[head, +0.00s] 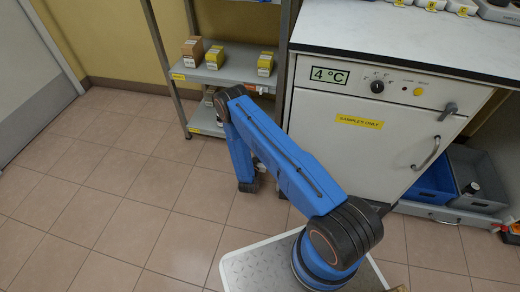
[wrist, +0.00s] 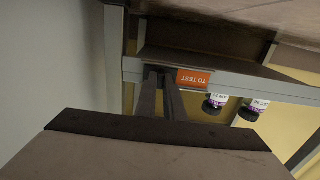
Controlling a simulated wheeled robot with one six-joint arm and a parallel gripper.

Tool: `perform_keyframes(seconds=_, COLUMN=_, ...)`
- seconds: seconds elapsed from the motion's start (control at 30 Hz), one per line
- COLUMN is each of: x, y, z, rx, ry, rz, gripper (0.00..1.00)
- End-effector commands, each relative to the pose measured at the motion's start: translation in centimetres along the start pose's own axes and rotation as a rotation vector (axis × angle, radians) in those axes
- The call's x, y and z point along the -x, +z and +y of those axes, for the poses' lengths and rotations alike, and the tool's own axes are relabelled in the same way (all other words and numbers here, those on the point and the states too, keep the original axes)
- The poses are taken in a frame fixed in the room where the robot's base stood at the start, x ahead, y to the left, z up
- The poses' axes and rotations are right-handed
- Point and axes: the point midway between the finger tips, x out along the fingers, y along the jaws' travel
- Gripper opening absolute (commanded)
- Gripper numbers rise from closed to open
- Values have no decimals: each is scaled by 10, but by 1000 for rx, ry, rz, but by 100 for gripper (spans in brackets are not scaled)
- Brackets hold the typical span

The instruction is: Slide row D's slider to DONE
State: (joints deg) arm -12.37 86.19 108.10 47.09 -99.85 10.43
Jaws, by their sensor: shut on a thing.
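In the wrist view, which is upside down, my gripper (wrist: 163,82) reaches a grey shelf-edge rail (wrist: 225,86). Its two dark fingers are close together, shut on a small part at the rail that they mostly hide; it appears to be the slider. An orange plate reading TO TEST (wrist: 195,78) is on the rail just right of the fingertips. No row letter or DONE mark is readable there. In the head view my blue arm bends down in front of the shelf rack, and the fingertips are hidden.
Two small bottles with purple-and-white labels (wrist: 216,102) (wrist: 256,107) show beyond the rail. In the head view, yellow and brown boxes (head: 214,57) stand on the rack shelf (head: 232,72). A white 4 °C cabinet (head: 370,115) stands right of the rack. Tiled floor at left is clear.

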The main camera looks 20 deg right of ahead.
Motion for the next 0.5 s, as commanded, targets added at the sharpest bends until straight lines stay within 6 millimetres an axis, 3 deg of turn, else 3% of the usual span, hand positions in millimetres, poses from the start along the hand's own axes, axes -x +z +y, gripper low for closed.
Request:
perform_keyframes(seconds=0.17, x=1, y=0, z=-6, rx=1, ry=-2, rz=0, gripper=0)
perform_keyframes(seconds=0.5, x=2, y=0, z=-60, rx=0, ry=-3, rz=0, gripper=0)
